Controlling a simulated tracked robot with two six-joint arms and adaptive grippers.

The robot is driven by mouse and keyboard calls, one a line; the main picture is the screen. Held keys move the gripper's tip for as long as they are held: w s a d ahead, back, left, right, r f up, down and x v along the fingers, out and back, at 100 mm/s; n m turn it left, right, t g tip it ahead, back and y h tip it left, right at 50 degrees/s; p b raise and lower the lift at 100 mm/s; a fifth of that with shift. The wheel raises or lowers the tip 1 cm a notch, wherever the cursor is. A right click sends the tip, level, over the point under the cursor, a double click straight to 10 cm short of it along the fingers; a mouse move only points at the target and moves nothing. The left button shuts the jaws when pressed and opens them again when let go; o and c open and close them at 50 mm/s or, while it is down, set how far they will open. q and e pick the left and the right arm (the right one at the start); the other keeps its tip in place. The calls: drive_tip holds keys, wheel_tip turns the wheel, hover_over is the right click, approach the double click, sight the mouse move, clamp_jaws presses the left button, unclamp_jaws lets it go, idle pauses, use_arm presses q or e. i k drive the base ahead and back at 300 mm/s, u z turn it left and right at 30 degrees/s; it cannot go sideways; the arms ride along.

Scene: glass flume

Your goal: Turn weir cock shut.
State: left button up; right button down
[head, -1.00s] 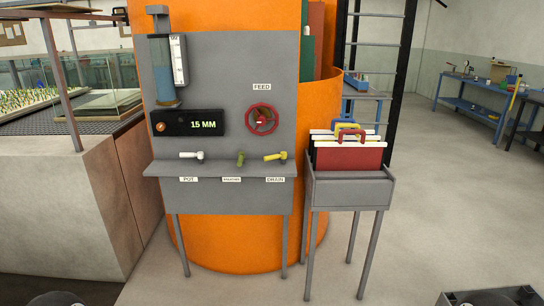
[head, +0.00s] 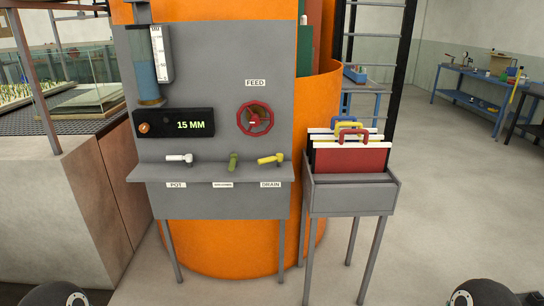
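A grey panel (head: 205,75) with a narrow shelf (head: 212,172) stands before an orange tank. Three cocks sit in a row above the shelf. The white one (head: 180,158) is over the POT label, its handle lying sideways. The olive-green one (head: 233,162) is in the middle, its handle looking short and nearly upright; its label (head: 223,184) is too small to read. The yellow one (head: 270,160) is over the DRAIN label, its handle lying sideways, slightly tilted. I cannot read "weir" on any label. Neither gripper shows; only dark rounded parts of my arms are at the bottom corners.
A red FEED handwheel (head: 255,118) and a display (head: 174,122) reading 15 MM are above the cocks. A blue-filled sight tube (head: 147,70) is at upper left. A grey stand (head: 350,197) with handled boards is close right. A concrete-sided glass flume (head: 65,90) is left.

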sight(279, 158)
drive_tip(key=i, duration=2.05)
